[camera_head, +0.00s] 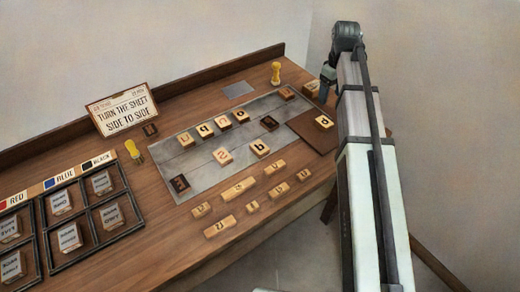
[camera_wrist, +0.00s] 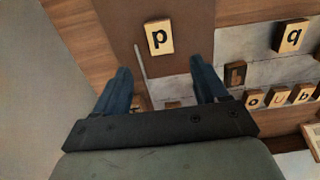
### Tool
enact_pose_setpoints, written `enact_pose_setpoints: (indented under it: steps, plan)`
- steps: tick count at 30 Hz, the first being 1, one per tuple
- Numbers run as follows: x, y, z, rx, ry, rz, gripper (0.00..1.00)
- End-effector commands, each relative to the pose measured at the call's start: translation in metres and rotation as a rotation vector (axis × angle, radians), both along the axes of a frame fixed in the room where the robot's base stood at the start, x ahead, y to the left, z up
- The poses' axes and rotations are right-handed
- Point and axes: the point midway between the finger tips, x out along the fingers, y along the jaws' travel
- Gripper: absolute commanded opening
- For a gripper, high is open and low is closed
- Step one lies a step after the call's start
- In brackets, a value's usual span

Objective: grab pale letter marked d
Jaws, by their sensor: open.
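A pale block (camera_head: 323,122) on a dark brown square mat (camera_head: 304,130) reads as d in the head view. In the wrist view the same block (camera_wrist: 160,37) is turned and reads as p, lying beyond the fingertips on the mat (camera_wrist: 115,30). Another pale block with b (camera_head: 260,148) lies on the grey slab (camera_head: 205,178); it reads as q in the wrist view (camera_wrist: 292,35). My gripper (camera_head: 326,88) is above the table's far right part, behind the d block. In the wrist view my gripper (camera_wrist: 162,78) has its two blue fingers apart, with nothing held.
A row of pale letter blocks (camera_head: 224,123) and dark blocks (camera_head: 179,183) sit on the slab. Several wooden blocks (camera_head: 240,188) lie along the front edge.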

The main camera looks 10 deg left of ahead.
Motion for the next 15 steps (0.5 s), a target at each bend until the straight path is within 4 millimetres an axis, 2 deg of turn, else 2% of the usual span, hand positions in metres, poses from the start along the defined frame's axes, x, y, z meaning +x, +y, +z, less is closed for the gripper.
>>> enact_pose_setpoints:
  steps: [10,13,15]
  plan:
    - [-0.001,0.005,0.000,0.000,0.000,0.007,0.78]
    - [-0.003,0.023,0.000,0.001,-0.001,0.033,0.78]
    - [-0.006,0.044,0.002,0.000,-0.003,0.064,0.78]
